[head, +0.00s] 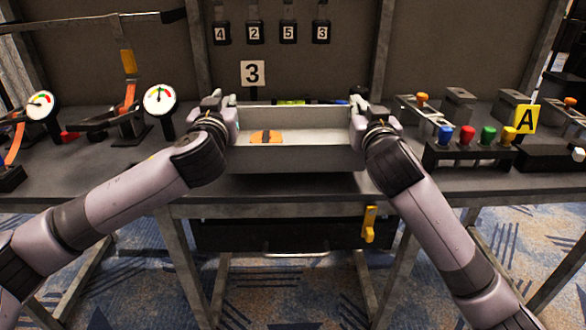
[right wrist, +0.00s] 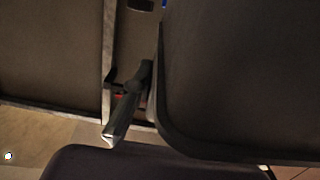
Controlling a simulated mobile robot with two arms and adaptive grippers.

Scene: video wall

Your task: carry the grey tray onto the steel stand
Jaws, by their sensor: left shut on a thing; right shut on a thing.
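The grey tray (head: 292,160) is an open rectangular box in the middle of the head view, over the front of the workbench. An orange piece (head: 265,137) lies inside it, left of centre. My left gripper (head: 229,106) is shut on the tray's left end. My right gripper (head: 356,104) is shut on its right end. The tray looks level; I cannot tell whether it touches the bench. The right wrist view is dark and mostly filled by close dark surfaces. I cannot pick out the steel stand in either view.
The dark bench (head: 470,180) carries dial gauges (head: 160,99) at left and a block with coloured knobs (head: 466,134) at right. A "3" sign (head: 253,74) stands behind the tray. A yellow "A" sign (head: 525,119) is at right. A yellow handle (head: 369,224) hangs below.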

